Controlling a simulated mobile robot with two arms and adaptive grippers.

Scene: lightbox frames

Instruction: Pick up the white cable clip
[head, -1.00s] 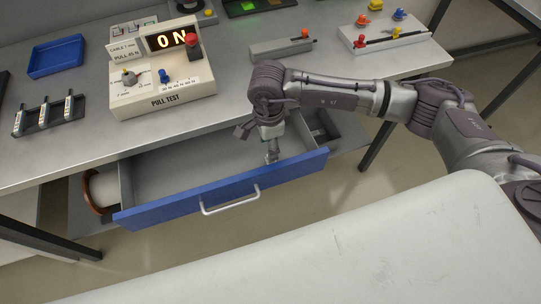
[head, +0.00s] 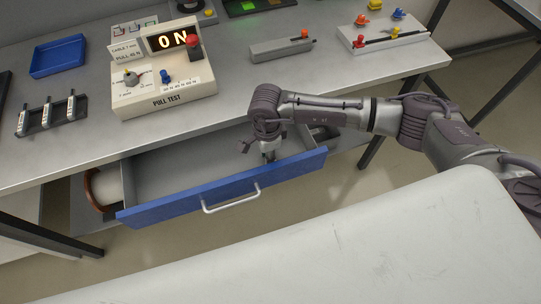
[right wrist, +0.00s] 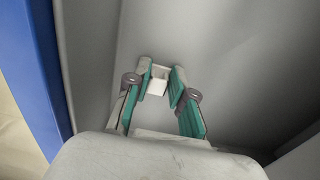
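The white cable clip (right wrist: 157,84) shows in the right wrist view as a small pale block at the drawer floor, between my fingertips. My right gripper (right wrist: 161,76) points down into the drawer, with one green-padded finger on each side of the clip. The fingers look open around it, with a narrow gap at the right finger; contact is hard to make out. In the head view my right gripper (head: 268,155) is inside the right part of the open drawer (head: 185,172), and the clip is hidden there. My left gripper is not in view.
The blue drawer front (head: 190,203) with its handle (head: 231,203) stands close to my gripper, and drawer walls surround it. Above is the bench top with a pull tester (head: 165,92), a blue tray (head: 57,56) and a grey block (head: 283,47). A spool (head: 103,187) sits left of the drawer.

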